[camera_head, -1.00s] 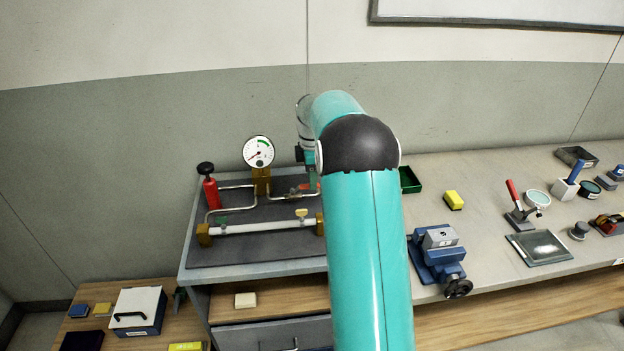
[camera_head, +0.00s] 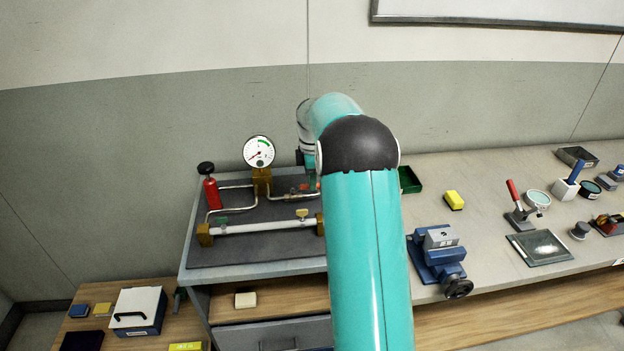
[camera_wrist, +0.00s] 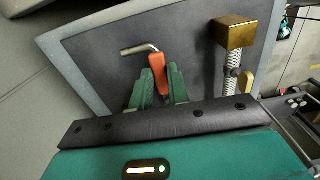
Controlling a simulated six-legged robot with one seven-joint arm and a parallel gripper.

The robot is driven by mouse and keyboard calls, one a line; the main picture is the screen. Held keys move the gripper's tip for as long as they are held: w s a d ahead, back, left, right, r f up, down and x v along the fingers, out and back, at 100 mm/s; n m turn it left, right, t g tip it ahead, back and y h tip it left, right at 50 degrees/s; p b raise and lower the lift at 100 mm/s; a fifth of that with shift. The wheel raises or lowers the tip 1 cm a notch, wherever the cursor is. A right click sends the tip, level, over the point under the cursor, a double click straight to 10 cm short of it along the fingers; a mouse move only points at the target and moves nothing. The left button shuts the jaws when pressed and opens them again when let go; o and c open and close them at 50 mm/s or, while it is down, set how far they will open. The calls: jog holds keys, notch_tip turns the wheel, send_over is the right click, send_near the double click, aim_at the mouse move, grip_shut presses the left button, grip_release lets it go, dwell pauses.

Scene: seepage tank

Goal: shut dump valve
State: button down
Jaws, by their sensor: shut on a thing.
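The orange-red lever handle (camera_wrist: 159,72), which looks like the dump valve's, stands between the green fingers of my gripper (camera_wrist: 159,88) in the wrist view. My gripper is shut on this handle. A bent steel pipe end (camera_wrist: 138,50) shows beside the handle's top. In the head view, a small part of the orange-red handle (camera_head: 314,186) shows at the rig's right back, beside my arm. My arm hides most of the valve and gripper there. The pressure gauge (camera_head: 259,152) has its needle toward the lower left.
The rig board (camera_head: 215,262) also carries a red pump cylinder (camera_head: 211,193), a white tube (camera_head: 265,227) and a yellow-handled valve (camera_head: 302,213). A brass block (camera_wrist: 235,32) stands right of my gripper. A blue vise (camera_head: 437,258) and a green tray (camera_head: 410,180) stand right of my arm.

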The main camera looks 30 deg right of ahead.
aim_at(308, 188)
jog(key=shift+s, duration=0.1)
jog(key=s+a+m, duration=0.1)
jog(key=m, duration=0.2)
jog(key=s+a+m, duration=0.1)
jog(key=m, duration=0.2)
jog(key=a+m, duration=0.1)
jog(key=m, duration=0.2)
jog(key=shift+s+a, duration=0.2)
jog(key=shift+s, duration=0.2)
jog(key=shift+w+a+m, duration=0.1)
jog(key=shift+a+m, duration=0.6)
jog(key=shift+m, duration=0.75)
jog(key=shift+w+a+m, duration=0.1)
jog(key=shift+a+m, duration=0.6)
jog(key=shift+m, duration=0.8)
jog(key=shift+a+m, duration=0.7)
jog(key=shift+m, duration=0.75)
jog(key=c, duration=1.3)
grip_release()
jog(key=shift+c, duration=0.2)
jog(key=shift+r, duration=0.1)
